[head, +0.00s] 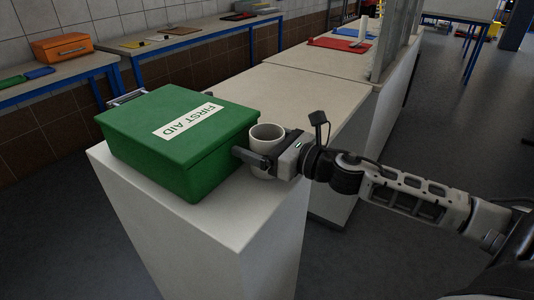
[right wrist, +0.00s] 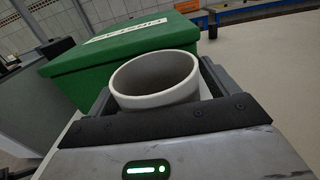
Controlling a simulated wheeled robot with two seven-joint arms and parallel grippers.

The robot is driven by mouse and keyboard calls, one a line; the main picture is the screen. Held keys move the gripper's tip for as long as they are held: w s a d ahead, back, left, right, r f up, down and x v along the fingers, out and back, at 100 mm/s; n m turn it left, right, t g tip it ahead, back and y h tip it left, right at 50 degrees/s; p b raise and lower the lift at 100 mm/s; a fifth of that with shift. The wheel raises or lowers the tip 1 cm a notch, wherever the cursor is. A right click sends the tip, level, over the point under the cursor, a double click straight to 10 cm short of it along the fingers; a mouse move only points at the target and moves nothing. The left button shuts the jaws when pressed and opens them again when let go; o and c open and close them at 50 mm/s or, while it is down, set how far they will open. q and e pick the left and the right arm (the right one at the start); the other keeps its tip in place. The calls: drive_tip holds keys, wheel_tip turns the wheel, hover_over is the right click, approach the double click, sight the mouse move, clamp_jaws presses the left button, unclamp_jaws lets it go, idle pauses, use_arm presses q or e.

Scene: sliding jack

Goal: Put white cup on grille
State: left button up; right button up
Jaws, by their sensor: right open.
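The white cup (head: 267,139) stands upright on the white pedestal, close to the right side of the green first aid box. My right gripper (head: 255,162) comes in from the right at the cup, and its fingers are open around it. In the right wrist view the cup (right wrist: 155,82) sits between the two open fingers (right wrist: 155,95), with its rim toward the camera. Contact between the fingers and the cup cannot be told. My left gripper is not in view. I cannot make out a grille with certainty.
The green first aid box (head: 180,135) covers most of the white pedestal (head: 215,225) and also shows in the right wrist view (right wrist: 120,55). A long pale counter (head: 300,92) lies behind. An orange toolbox (head: 62,48) stands on a bench at the far left.

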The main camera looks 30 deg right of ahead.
drive_tip(key=c, duration=1.1)
